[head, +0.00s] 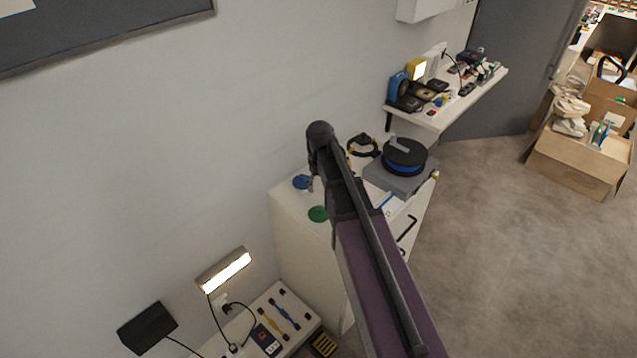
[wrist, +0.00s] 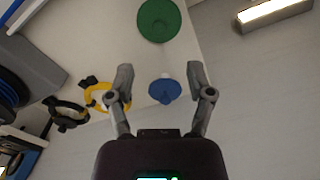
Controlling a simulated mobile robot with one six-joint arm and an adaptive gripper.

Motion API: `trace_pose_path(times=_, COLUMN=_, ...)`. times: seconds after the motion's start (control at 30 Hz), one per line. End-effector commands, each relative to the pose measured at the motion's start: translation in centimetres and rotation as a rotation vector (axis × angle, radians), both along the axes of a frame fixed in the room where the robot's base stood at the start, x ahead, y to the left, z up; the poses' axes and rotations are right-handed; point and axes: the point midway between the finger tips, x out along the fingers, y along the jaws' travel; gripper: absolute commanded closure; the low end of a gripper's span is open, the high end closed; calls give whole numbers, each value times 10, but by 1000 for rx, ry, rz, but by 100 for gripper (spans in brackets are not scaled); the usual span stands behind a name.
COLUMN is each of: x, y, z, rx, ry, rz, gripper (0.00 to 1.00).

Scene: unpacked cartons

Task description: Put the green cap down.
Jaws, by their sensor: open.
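The green cap (head: 318,214) is a round green disc lying on the white cabinet top (head: 290,197), near its front left edge. It also shows in the wrist view (wrist: 159,20) at the top, beyond my fingertips and apart from them. My gripper (wrist: 160,82) is open and empty in the wrist view, its two fingers spread. A blue knobbed piece (wrist: 164,91) shows between the fingertips in that view; I cannot tell its distance from them. In the head view my arm hides most of the gripper.
The blue piece (head: 302,182) lies behind the green cap. A yellow ring-shaped item (wrist: 104,97) and a black one (wrist: 69,115) are nearby. A grey box with a black and blue spool (head: 404,158) stands at the right. A lit lamp (head: 224,270) is at lower left.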

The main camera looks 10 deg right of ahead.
Motion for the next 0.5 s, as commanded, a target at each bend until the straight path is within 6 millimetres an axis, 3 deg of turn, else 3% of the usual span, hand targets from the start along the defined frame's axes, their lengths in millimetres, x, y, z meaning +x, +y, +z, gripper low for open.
trace_pose_path(times=0.4, x=-134, y=3, z=0, rx=0, ry=1, rz=-130, gripper=32)
trace_pose_path(times=0.5, x=-157, y=3, z=0, rx=0, ry=1, rz=-158, gripper=32)
